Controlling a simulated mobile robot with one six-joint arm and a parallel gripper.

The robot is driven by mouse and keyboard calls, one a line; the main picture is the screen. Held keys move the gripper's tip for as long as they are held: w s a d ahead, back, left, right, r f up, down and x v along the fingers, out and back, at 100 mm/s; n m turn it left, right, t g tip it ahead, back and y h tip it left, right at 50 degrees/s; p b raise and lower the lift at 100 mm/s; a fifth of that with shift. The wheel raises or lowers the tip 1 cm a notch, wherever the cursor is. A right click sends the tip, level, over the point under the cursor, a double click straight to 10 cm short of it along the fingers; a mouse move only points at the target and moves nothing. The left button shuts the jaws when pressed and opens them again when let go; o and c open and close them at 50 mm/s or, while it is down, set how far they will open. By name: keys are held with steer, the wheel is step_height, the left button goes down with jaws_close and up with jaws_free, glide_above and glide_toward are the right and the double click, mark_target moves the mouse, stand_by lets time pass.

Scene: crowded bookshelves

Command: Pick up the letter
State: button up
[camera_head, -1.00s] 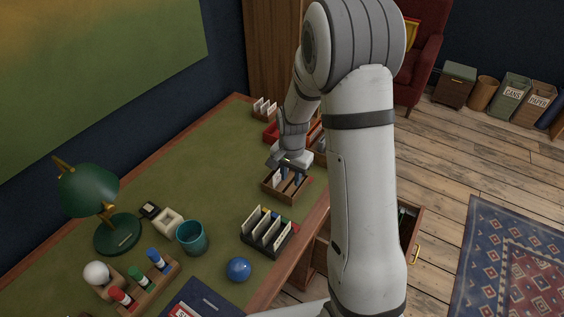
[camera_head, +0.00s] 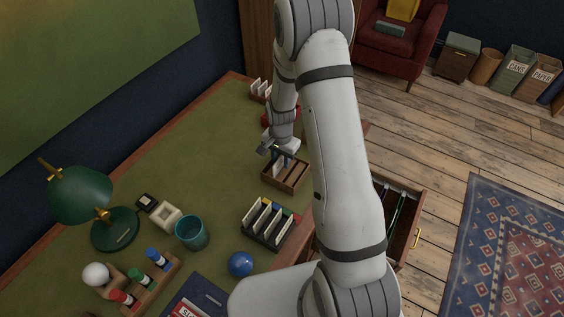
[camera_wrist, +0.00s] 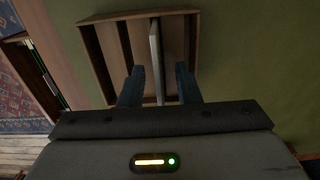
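The letter (camera_wrist: 155,50) is a thin pale sheet seen edge-on in the wrist view, standing upright in a wooden slotted holder (camera_wrist: 125,15). My gripper (camera_wrist: 160,70) is open. Its two dark blue fingers are on either side of the letter, with a visible gap on each side. In the head view the wooden holder (camera_head: 297,178) stands near the desk's right edge, with my gripper (camera_head: 282,160) over its left part.
A dark rack with several white cards (camera_head: 268,222) stands in front of the holder, with a blue ball (camera_head: 240,264) and teal cup (camera_head: 192,232) nearby. Another card rack (camera_head: 262,90) and a red item (camera_head: 266,117) are behind. An open drawer (camera_head: 408,235) is at right. The desk's middle is clear.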

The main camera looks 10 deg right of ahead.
steer(key=shift+f, duration=0.5)
steer(key=shift+c, duration=0.4)
jaws_close()
